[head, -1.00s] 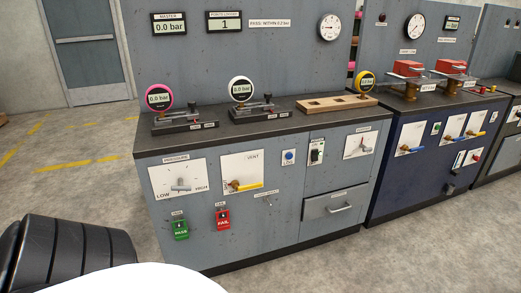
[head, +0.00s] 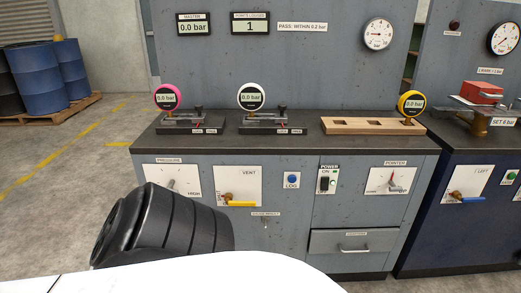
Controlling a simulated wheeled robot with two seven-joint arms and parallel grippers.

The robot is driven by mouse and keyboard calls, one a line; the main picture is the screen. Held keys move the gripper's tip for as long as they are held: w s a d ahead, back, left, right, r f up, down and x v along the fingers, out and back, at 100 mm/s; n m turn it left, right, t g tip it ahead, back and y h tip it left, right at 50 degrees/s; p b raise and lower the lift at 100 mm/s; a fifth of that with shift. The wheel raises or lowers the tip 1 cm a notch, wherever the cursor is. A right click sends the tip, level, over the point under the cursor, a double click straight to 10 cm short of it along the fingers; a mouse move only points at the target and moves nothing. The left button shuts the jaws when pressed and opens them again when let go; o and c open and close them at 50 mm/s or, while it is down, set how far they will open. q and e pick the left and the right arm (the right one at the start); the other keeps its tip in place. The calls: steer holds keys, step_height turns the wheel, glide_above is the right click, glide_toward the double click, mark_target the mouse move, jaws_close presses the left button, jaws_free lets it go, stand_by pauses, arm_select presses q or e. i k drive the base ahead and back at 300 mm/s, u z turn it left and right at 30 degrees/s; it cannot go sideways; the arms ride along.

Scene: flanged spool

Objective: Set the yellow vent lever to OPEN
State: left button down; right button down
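The yellow vent lever (head: 242,204) sits on a white plate (head: 254,180) labelled VENT on the front of the grey bench. It lies horizontal, its handle reaching right from a brass valve body. Lettering at the plate's left edge is too small to read surely. The end of the lever near the valve is clear of my dark arm part, which covers the panel to its lower left. Neither of my grippers is in view.
The bench top (head: 300,146) carries a pink gauge (head: 167,97), a white gauge (head: 251,96), a yellow gauge (head: 411,104) and a wooden rack (head: 350,125). A pressure knob (head: 175,185), blue LOG button (head: 292,180) and drawer (head: 353,243) share the front. Blue drums stand far left.

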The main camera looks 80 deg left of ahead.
mark_target(228, 197)
steer(key=u, duration=0.95)
steer(key=i, duration=1)
steer(key=u, duration=1.1)
